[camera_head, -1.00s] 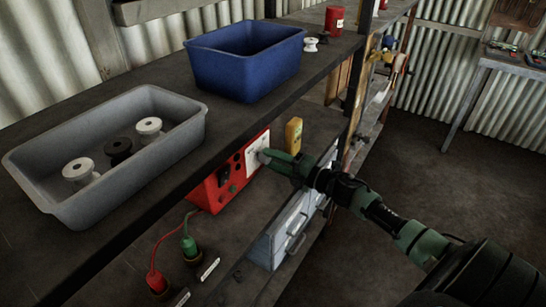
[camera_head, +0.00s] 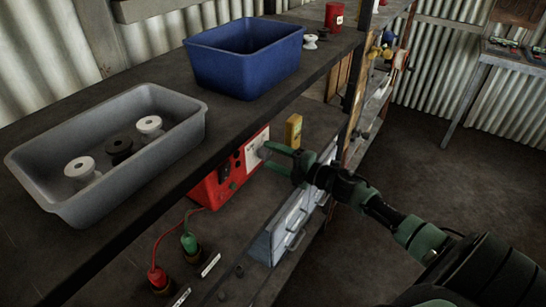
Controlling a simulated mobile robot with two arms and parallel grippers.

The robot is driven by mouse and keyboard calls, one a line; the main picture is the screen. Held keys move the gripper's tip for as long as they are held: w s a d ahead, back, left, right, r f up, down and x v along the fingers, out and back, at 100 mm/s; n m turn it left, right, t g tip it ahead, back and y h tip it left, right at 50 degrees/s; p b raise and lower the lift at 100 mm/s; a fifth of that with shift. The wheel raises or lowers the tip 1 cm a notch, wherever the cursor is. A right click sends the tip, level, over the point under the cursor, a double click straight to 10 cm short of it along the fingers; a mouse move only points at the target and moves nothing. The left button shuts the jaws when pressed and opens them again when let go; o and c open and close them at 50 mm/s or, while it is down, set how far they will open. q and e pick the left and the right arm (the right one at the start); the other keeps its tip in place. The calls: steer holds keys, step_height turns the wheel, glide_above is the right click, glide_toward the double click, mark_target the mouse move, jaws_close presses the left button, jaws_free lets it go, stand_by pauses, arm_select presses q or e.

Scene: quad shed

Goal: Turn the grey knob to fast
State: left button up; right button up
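A red box (camera_head: 208,193), which looks like a charger, stands on the lower shelf. Its front has a white panel (camera_head: 252,152), black parts and a green part. A small grey knob (camera_head: 262,153) seems to sit on the white panel, but it is too small and partly covered to read its setting. My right gripper (camera_head: 268,157) is in front of that panel. Its two green fingers are spread, with the tips close to the knob; I cannot tell whether they touch it. My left gripper is not in view.
A grey tray (camera_head: 40,192) with spools and a blue bin (camera_head: 235,75) stand on the upper shelf, which overhangs the box. A yellow object (camera_head: 293,132) is beside the box. Red and green clamps (camera_head: 190,243) with leads are in front, and a grey drawer unit (camera_head: 290,235) is below right.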

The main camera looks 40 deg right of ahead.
steer(key=shift+s, duration=0.1)
steer(key=b+v, duration=0.1)
steer(key=v, duration=0.5)
steer(key=shift+s+d+f+b, duration=0.15)
steer(key=shift+s+d+b, duration=0.05)
steer(key=shift+s+b, duration=0.15)
steer(key=shift+s+d, duration=0.2)
steer(key=shift+s, duration=0.15)
steer(key=shift+s, duration=0.1)
